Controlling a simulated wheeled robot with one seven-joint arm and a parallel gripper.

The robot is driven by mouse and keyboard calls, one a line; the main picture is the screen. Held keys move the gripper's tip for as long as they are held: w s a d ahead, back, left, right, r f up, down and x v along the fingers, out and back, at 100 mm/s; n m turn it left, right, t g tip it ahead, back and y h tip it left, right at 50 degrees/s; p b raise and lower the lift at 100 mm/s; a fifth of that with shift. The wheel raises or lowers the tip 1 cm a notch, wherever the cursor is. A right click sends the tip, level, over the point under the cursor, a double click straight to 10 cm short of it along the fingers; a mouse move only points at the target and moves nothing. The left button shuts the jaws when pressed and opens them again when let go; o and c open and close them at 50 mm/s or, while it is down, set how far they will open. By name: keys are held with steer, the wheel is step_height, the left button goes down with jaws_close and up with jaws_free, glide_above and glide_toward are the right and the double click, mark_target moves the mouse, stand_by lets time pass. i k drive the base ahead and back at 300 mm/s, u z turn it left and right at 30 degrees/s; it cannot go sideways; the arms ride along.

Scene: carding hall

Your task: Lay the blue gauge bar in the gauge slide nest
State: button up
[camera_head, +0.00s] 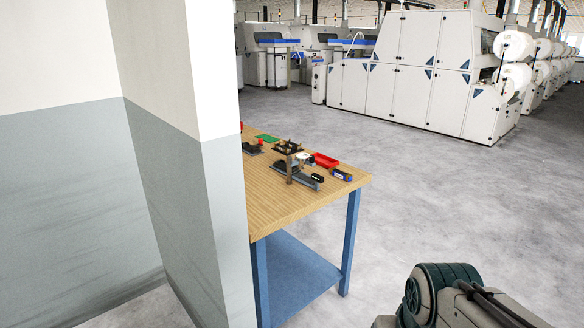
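A wooden-topped workbench (285,209) with blue legs stands partly behind a wall corner. Near its right edge lies a small dark and blue piece (342,174); it may be the blue gauge bar, but it is too small to be sure. To its left is a grey fixture with a brown upright and black parts (297,177); I cannot tell whether it is the gauge slide nest. No bar is seen lying in it. Part of my arm shows at the bottom right, far from the bench; my gripper is out of view.
A red tray (325,160), a dark fixture (287,147) and a green mat (267,138) are on the bench. A grey and white wall corner (180,150) hides the bench's left side. Open floor (430,190) lies right of the bench. White machines (420,70) stand behind.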

mark_target(335, 173)
steer(key=z, duration=0.3)
steer(key=i, duration=0.7)
steer(key=z, duration=0.35)
steer(key=i, duration=1.75)
steer(key=u, duration=0.75)
steer(key=i, duration=0.7)
steer(key=u, duration=0.25)
